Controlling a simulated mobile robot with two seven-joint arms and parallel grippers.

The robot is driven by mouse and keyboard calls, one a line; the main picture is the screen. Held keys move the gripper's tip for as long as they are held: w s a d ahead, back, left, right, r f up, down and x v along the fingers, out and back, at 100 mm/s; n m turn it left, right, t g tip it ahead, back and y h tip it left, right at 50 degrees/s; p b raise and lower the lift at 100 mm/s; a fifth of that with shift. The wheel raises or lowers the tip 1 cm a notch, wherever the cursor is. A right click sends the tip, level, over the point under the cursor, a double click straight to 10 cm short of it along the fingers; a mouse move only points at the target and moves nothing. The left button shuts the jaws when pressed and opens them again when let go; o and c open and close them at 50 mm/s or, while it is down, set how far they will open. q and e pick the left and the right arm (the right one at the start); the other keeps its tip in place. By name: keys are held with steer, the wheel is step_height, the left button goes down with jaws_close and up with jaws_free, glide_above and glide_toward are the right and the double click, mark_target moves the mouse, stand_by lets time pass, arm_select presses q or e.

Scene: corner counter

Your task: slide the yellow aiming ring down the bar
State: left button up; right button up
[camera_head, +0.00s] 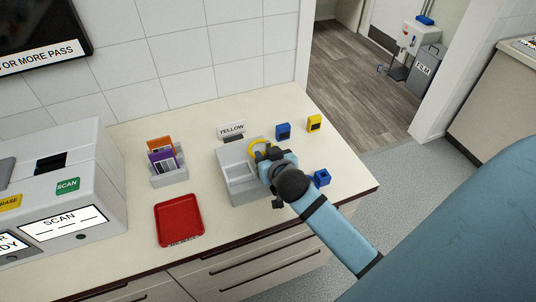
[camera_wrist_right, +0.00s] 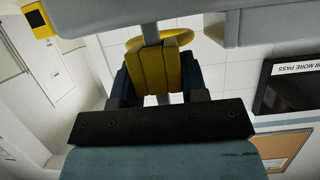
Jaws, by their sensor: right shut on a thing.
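The yellow aiming ring (camera_head: 258,147) is at the back right of a grey box-like unit (camera_head: 239,189) on the counter. My right gripper (camera_head: 267,154) is over the unit's right side and hides part of the ring. In the right wrist view, the dark fingers of this gripper (camera_wrist_right: 161,78) are shut on a yellow block-shaped part at the ring (camera_wrist_right: 178,40). A grey bar (camera_wrist_right: 151,34) runs by the ring; the yellow part hides how they meet. My left gripper is not in view.
Blue (camera_head: 283,131), yellow (camera_head: 314,123) and another blue block (camera_head: 321,178) are to the right. A card holder (camera_head: 169,176), red tray (camera_head: 180,219) and scanner (camera_head: 62,193) are left. The counter's right edge is close.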

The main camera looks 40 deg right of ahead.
steer(key=shift+f+b, duration=0.4)
steer(key=shift+f, duration=0.4)
steer(key=o, duration=1)
steer(key=b+v, duration=0.1)
steer(key=v, duration=1.3)
steer(key=shift+b, duration=0.3)
steer(key=shift+d+f, duration=0.1)
